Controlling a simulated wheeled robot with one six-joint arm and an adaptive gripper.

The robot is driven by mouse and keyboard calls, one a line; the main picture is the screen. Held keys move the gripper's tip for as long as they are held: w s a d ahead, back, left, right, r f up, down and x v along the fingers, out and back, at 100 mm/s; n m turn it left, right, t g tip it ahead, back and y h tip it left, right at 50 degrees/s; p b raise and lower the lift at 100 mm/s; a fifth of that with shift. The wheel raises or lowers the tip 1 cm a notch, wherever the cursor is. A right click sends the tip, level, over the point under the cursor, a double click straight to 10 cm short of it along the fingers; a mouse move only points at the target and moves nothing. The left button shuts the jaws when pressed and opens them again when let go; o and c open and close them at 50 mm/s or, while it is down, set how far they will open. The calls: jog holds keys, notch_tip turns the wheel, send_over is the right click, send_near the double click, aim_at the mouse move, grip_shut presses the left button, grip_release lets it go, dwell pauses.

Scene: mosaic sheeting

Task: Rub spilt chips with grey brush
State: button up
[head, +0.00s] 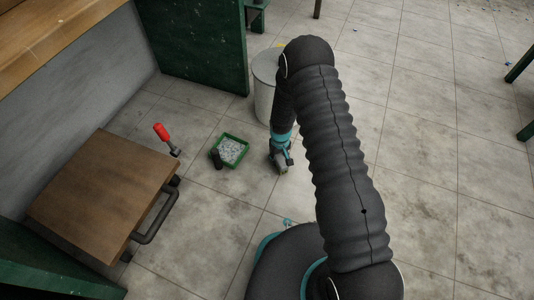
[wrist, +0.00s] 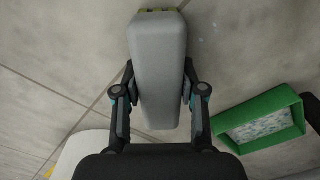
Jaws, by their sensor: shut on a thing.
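The grey brush (wrist: 158,65) is between the two fingers of my gripper (wrist: 159,88) in the wrist view, its long body pointing away from the palm. Yellow-green bits show at its far end. In the head view my gripper (head: 281,158) is low over the tiled floor, just right of the green tray; the brush is small there, and I cannot tell whether it touches the floor. Small bluish chips (head: 287,222) lie on the floor near my base. The green tray (head: 243,160) holds pale chips (head: 230,150); its rim also shows in the wrist view (wrist: 257,105).
A pale bin (head: 264,98) stands behind my gripper. A dark cylinder (head: 216,159) stands beside the tray, and a red-handled tool (head: 162,132) is left of it. A wooden-topped cart (head: 105,195) stands at left. Floor to the right is mostly open.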

jog(key=shift+w+a, duration=0.25)
jog(key=shift+a, duration=0.35)
jog(key=shift+w+a, duration=0.2)
jog(key=shift+a, duration=0.35)
jog(key=r+p, duration=0.1)
jog(key=r, duration=0.3)
jog(key=shift+a+r, duration=0.2)
jog(key=shift+r+p, duration=1.1)
jog(key=shift+r, duration=0.8)
jog(key=shift+d, duration=0.1)
